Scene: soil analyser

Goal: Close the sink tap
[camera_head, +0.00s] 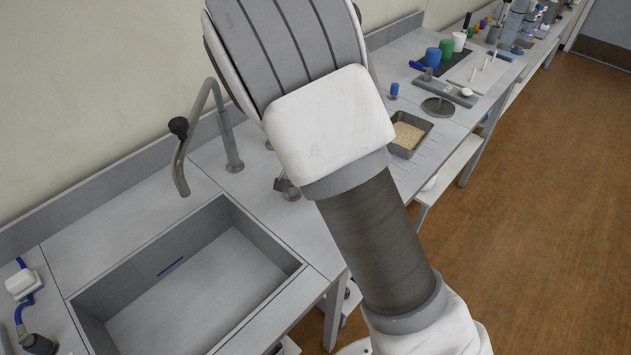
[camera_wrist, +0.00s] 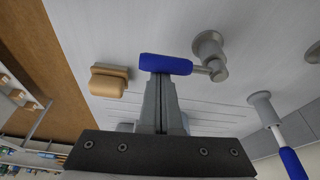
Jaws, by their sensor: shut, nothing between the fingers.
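The sink (camera_head: 222,288) is at the lower left of the head view, with a bent grey spout (camera_head: 205,100) standing behind it. A dark round knob (camera_head: 178,127) sits on the spout. A small grey fitting (camera_head: 288,190) beside the sink is partly hidden by my arm. In the wrist view a blue handle (camera_wrist: 165,64) joins a round grey fitting (camera_wrist: 210,55) and looks like a tap lever. My gripper (camera_wrist: 160,80) is shut and empty, its tips at the blue handle. Whether they touch it I cannot tell. My gripper is hidden in the head view.
A tray of pale grains (camera_head: 408,135) and a small blue-topped item (camera_head: 394,91) stand on the bench beyond my arm. In the wrist view a tan block (camera_wrist: 108,82) is left of the handle, and another blue-handled fitting (camera_wrist: 290,160) is at the right.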

